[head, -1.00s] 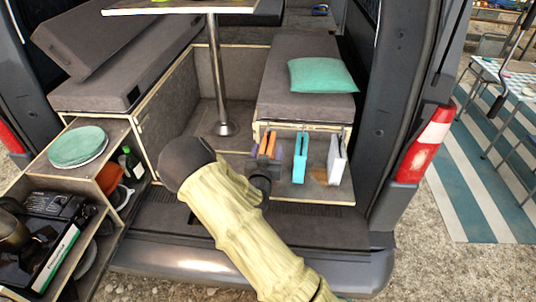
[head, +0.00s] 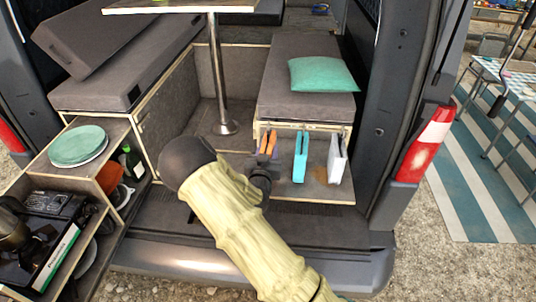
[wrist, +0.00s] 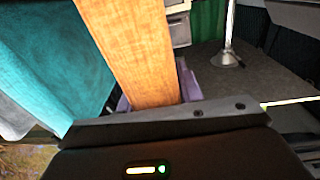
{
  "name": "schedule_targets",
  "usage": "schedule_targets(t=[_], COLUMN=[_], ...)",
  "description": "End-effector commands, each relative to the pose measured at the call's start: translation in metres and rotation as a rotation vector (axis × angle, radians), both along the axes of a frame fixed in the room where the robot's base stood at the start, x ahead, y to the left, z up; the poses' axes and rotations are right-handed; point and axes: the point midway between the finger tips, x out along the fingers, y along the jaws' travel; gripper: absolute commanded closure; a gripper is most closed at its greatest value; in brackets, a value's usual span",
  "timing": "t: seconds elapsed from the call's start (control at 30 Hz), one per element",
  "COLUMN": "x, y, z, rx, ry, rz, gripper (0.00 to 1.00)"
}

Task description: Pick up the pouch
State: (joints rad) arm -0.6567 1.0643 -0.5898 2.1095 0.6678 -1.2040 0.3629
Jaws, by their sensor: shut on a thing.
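My gripper (head: 265,161) is at the drawer under the right bench, shut on an upright orange-brown thing (head: 267,143) with a wood-like grain. In the wrist view this thing (wrist: 135,50) stands between the purple fingers (wrist: 190,85). Its lower part is hidden by my gripper. A teal upright thing (head: 300,157) stands just to its right in the head view, and a pale grey-white one (head: 337,158) stands further right. The teal one also shows at the left of the wrist view (wrist: 60,60). I cannot tell for sure which of these is the pouch.
The upright things stand on a pulled-out board (head: 315,193) below the bench (head: 300,85), which carries a teal cushion (head: 323,74). A table post (head: 219,80) rises behind my arm. An open shelf unit (head: 60,185) with plates stands at left.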

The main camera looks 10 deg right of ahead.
Motion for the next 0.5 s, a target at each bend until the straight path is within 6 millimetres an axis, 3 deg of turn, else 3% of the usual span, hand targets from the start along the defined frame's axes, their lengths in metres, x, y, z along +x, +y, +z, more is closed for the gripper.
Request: schedule_targets(t=[0.27, 0.5], x=[0.000, 0.000], y=[0.000, 0.000], z=[0.016, 0.052], rx=[0.003, 0.004], ry=[-0.003, -0.006], rz=[0.000, 0.000], gripper=[0.90, 0.90])
